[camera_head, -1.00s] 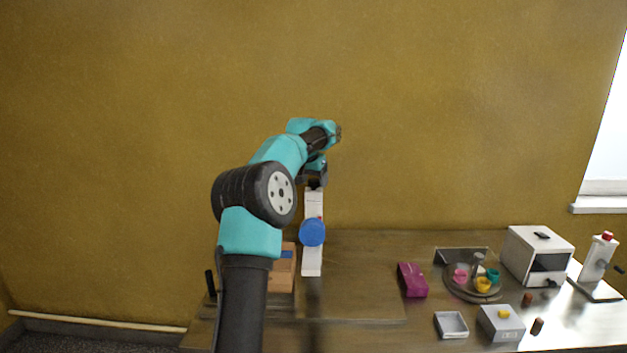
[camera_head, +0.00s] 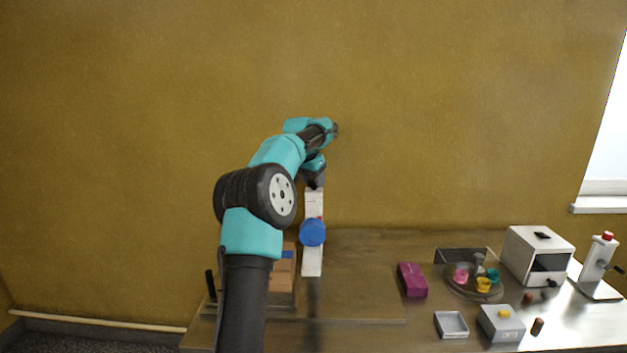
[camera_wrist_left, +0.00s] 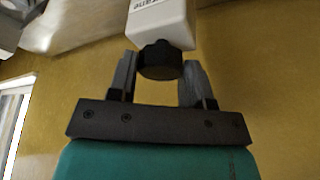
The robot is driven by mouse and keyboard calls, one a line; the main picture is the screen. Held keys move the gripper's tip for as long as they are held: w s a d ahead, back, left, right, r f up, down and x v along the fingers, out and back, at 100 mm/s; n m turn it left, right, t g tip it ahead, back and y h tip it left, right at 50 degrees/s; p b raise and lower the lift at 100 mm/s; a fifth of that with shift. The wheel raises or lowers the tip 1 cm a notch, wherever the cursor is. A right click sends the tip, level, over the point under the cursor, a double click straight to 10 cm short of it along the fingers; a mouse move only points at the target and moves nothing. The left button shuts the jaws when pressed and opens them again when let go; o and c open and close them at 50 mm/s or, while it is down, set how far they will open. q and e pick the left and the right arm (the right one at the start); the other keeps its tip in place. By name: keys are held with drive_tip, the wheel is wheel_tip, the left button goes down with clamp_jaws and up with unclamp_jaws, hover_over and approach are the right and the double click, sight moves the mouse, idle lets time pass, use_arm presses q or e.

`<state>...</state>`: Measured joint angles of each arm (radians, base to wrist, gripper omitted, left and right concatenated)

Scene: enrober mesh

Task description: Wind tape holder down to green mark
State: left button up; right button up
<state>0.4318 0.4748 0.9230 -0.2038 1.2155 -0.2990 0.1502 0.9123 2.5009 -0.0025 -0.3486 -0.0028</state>
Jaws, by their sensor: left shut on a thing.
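A white upright post (camera_head: 313,262) stands on the wooden table, with a blue round tape holder (camera_head: 312,232) on its front. A small red spot shows on the post just above the blue disc. I cannot make out a green mark. My left gripper (camera_head: 315,187) is at the top of the post. In the left wrist view, a black knob (camera_wrist_left: 160,61) on the end of the white post (camera_wrist_left: 160,20) sits between the fingers, and my left gripper (camera_wrist_left: 159,76) is shut on it. My right gripper is not in view.
A cardboard box (camera_head: 283,270) stands left of the post, partly behind my arm. A purple box (camera_head: 412,280), a round tray with coloured cups (camera_head: 461,292), a white machine (camera_head: 520,258) and a small grey tray (camera_head: 451,325) lie to the right. Table between post and purple box is clear.

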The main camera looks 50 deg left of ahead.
use_arm(q)
drive_tip(key=shift+m+h, duration=0.3)
drive_tip(key=shift+m, duration=0.5)
drive_tip(key=o, duration=0.9)
